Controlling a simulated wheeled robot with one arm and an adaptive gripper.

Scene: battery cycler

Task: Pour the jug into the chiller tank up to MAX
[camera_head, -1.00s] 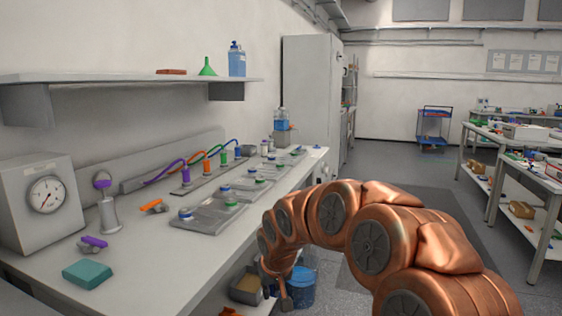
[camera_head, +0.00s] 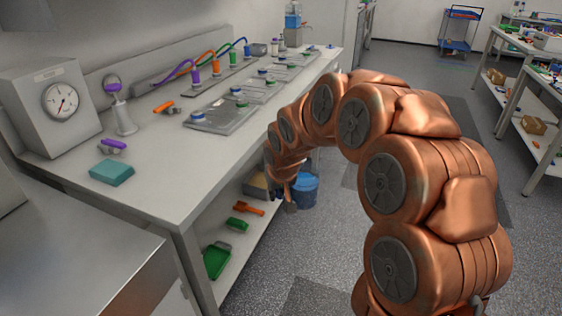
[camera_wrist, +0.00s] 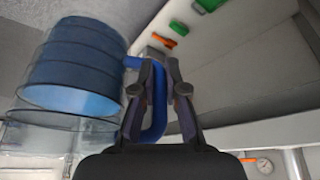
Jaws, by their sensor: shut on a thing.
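My gripper (camera_wrist: 154,90) is shut on the blue handle (camera_wrist: 158,120) of a blue, partly see-through jug (camera_wrist: 75,65), which fills the left of the wrist view. In the head view my gripper (camera_head: 289,203) is low beside the bench's front side, with a blue round vessel (camera_head: 305,188) next to it; I take this to be the jug. A grey box with a clear blue container (camera_head: 292,20) stands at the bench's far end; it may be the chiller tank. No MAX mark is readable.
The bench (camera_head: 165,195) holds a gauge box (camera_head: 60,105), a teal block (camera_head: 112,173) and several capped flat trays (camera_head: 222,117). A green dustpan (camera_head: 217,260) and an orange tool (camera_head: 248,208) lie on its lower shelf. Floor is free right of my arm.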

